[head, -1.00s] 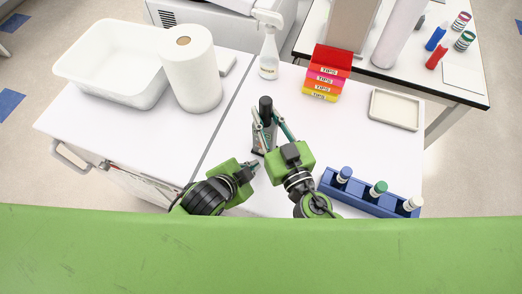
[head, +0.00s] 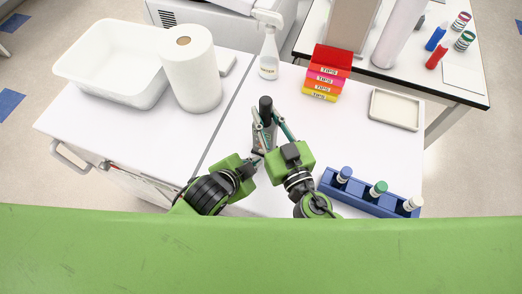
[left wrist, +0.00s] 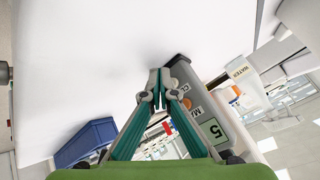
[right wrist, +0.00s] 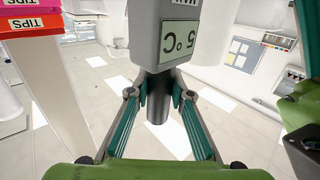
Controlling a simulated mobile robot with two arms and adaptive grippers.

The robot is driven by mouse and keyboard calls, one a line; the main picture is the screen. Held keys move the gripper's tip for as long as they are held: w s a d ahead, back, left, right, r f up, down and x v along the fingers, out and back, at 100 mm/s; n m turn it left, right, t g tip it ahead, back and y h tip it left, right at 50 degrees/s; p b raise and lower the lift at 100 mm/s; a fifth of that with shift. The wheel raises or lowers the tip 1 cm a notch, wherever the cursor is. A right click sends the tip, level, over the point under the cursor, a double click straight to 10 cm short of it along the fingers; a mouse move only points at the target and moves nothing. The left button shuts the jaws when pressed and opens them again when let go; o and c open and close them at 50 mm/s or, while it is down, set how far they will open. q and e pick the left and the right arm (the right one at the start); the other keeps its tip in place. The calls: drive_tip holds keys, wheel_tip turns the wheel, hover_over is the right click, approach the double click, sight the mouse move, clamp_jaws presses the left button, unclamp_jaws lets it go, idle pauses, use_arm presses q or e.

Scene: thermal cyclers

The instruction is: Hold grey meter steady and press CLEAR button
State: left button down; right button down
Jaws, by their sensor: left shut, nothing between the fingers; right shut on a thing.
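My left gripper (head: 260,160) is close to the meter's lower part. In the left wrist view its shut, empty fingertips (left wrist: 159,78) are beside the meter face (left wrist: 188,80), near the partly hidden "CL" lettering. I cannot tell whether they touch it.
A blue rack (head: 368,194) with capped vials is at the right. Tip boxes (head: 326,74), a spray bottle (head: 269,55) and a shallow tray (head: 394,110) stand farther back. A paper roll (head: 191,70) and white bin (head: 112,65) are at the left.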

use_arm(q)
drive_tip(key=shift+w, duration=0.1)
idle(0.6)
drive_tip(key=shift+w+d, duration=0.15)
drive_tip(key=shift+w, duration=0.15)
drive_tip(key=shift+w+d, duration=0.15)
drive_tip(key=shift+w, duration=0.25)
idle(0.8)
drive_tip(key=shift+s+a, duration=0.3)
drive_tip(key=shift+s, duration=0.5)
drive_tip(key=shift+s+a, duration=0.35)
drive_tip(key=shift+s, duration=0.4)
drive_tip(key=shift+s+a, duration=0.3)
drive_tip(key=shift+s, duration=0.5)
drive_tip(key=shift+s+a, duration=0.35)
drive_tip(key=shift+s, duration=0.4)
